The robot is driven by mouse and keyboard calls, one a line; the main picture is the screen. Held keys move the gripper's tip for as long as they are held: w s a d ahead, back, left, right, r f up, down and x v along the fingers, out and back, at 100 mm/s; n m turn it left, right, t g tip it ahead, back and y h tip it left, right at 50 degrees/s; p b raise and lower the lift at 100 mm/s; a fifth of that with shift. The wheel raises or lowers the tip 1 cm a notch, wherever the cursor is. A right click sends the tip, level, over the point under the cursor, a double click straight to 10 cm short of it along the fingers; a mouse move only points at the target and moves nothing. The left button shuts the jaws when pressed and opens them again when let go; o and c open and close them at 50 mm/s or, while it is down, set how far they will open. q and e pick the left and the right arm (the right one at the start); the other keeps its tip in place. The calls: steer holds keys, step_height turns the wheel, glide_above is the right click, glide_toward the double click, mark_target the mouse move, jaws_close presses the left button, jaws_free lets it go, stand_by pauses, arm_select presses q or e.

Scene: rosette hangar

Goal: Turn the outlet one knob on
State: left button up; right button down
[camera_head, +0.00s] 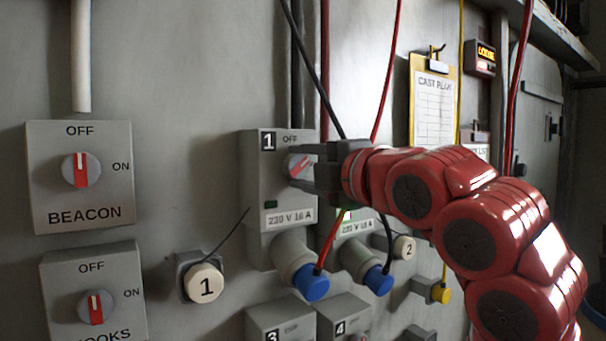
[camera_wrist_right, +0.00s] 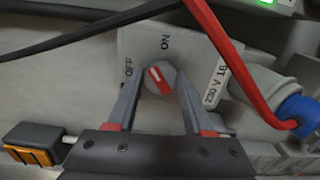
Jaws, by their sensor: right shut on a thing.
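The bar's white mark points between OFF and ON. The small green lamp (camera_head: 271,204) on this box looks dark. My left gripper is not in view.
A blue plug (camera_head: 311,281) with a red cable hangs below outlet one. A red cable (camera_wrist_right: 222,45) crosses close in front of the box in the wrist view. The outlet two box is partly behind my arm; BEACON (camera_head: 80,200) is at the left.

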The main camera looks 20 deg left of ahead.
steer(key=m, duration=0.3)
steer(key=shift+m, duration=0.3)
steer(key=shift+m+b, duration=0.4)
steer(key=shift+m, duration=1.5)
steer(key=shift+f, duration=0.1)
steer(key=shift+c, duration=1.4)
jaws_free()
